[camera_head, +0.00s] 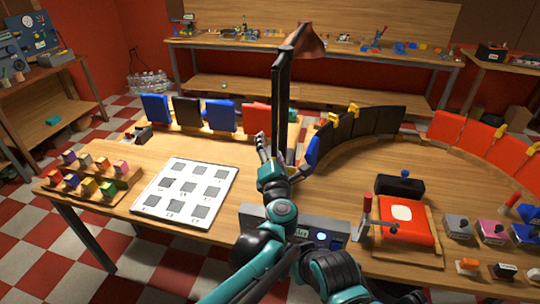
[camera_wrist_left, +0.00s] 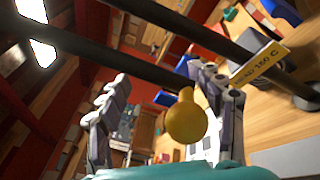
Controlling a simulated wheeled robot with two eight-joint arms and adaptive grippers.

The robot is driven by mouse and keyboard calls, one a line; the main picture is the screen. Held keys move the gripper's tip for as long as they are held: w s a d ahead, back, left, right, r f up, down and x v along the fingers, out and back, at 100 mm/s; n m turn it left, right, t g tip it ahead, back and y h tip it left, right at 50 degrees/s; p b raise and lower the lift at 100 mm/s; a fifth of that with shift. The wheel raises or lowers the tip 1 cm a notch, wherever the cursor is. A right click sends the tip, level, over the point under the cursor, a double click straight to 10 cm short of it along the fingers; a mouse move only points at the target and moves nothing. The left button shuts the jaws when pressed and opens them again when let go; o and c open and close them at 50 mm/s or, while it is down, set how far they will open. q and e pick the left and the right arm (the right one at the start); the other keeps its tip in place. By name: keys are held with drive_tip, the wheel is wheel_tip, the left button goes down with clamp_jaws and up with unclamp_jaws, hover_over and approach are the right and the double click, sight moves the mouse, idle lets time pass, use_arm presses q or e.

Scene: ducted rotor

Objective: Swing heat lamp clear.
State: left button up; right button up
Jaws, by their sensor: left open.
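The heat lamp has a copper-coloured shade (camera_head: 310,42) atop a dark upright arm (camera_head: 281,100) that rises over the middle of the workbench. In the left wrist view, dark bars (camera_wrist_left: 110,45) cross the upper part. A yellow knob (camera_wrist_left: 186,122) stands out by the bars, with a yellow tag (camera_wrist_left: 258,63) reading "BEND 150 C" beside them. My left gripper (camera_head: 277,152) is at the lower part of the dark arm. In the wrist view its open fingers (camera_wrist_left: 160,110) lie on either side of the knob; I cannot tell whether they touch it. My right gripper is not seen.
A white sheet with grey squares (camera_head: 188,192) and a rack of coloured blocks (camera_head: 90,178) lie left. Upright blue, black and red panels (camera_head: 221,116) stand behind. A dark curved row of panels (camera_head: 365,135) and a red press-like fixture (camera_head: 402,222) are right.

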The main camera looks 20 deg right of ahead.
use_arm(q)
wheel_tip(320, 180, up, 8)
drive_tip(key=shift+s, duration=0.15)
drive_tip(key=shift+a, duration=0.15)
drive_tip(key=shift+s+a+f, duration=0.1)
drive_tip(key=shift+s+f, duration=0.05)
drive_tip(key=shift+s, duration=0.45)
drive_tip(key=shift+s+a+f, duration=0.1)
drive_tip(key=shift+s+f, duration=0.05)
drive_tip(key=shift+s, duration=0.4)
drive_tip(key=shift+s+a+p, duration=0.1)
drive_tip(key=shift+s+p, duration=0.2)
drive_tip(key=shift+s, duration=0.05)
drive_tip(key=s, duration=0.2)
drive_tip(key=s+a, duration=0.1)
drive_tip(key=s+a+p, duration=0.1)
drive_tip(key=s, duration=0.1)
drive_tip(key=shift+s+r, duration=0.25)
drive_tip(key=shift+s, duration=0.05)
